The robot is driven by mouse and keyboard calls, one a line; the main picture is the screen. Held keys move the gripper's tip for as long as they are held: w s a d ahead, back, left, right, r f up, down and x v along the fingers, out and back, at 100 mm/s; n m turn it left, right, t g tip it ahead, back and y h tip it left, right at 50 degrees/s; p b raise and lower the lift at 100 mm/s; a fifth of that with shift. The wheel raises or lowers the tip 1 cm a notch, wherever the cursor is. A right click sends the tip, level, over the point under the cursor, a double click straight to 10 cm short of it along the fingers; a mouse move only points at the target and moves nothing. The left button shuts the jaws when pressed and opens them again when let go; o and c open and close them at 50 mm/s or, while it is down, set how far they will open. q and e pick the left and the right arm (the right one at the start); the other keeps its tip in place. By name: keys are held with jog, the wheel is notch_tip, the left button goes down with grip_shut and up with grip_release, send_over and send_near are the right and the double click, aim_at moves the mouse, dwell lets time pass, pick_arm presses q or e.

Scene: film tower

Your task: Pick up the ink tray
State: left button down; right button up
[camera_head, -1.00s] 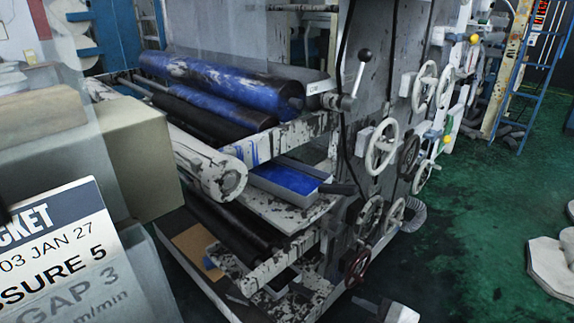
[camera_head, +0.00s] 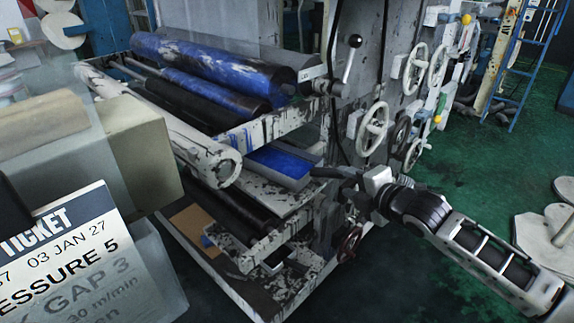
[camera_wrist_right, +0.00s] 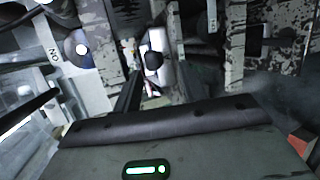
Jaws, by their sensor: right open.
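The ink tray (camera_head: 280,165) is a grey tray with blue ink in it. It sits on a paint-spotted shelf below the blue rollers, at the right end of the press frame. A dark bar, perhaps its handle, juts out to the right. My right gripper (camera_head: 345,180) is at that end of the tray, coming in from the lower right. Its jaws are open; whether they are around the dark bar or only beside it, I cannot tell. In the right wrist view the gripper body fills the bottom, and the tray is not clearly made out. My left gripper is out of view.
Blue-stained rollers (camera_head: 205,62) and a white roller (camera_head: 180,135) lie above and in front of the tray. Handwheels (camera_head: 373,130) stand close above my right arm. A printed ticket (camera_head: 65,255) and a beige block (camera_head: 140,150) fill the left foreground.

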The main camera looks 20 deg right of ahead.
aim_at(332, 168)
jog(key=shift+x, duration=1.05)
jog(key=x, duration=0.4)
jog(key=shift+w+d+r+p, duration=0.15)
jog(key=shift+d+r+p, duration=0.05)
jog(key=shift+r+p, duration=0.2)
jog(key=shift+w+a+f, duration=0.1)
jog(key=shift+w+f, duration=0.15)
jog(key=shift+w, duration=0.2)
grip_shut()
jog(key=shift+r, duration=0.1)
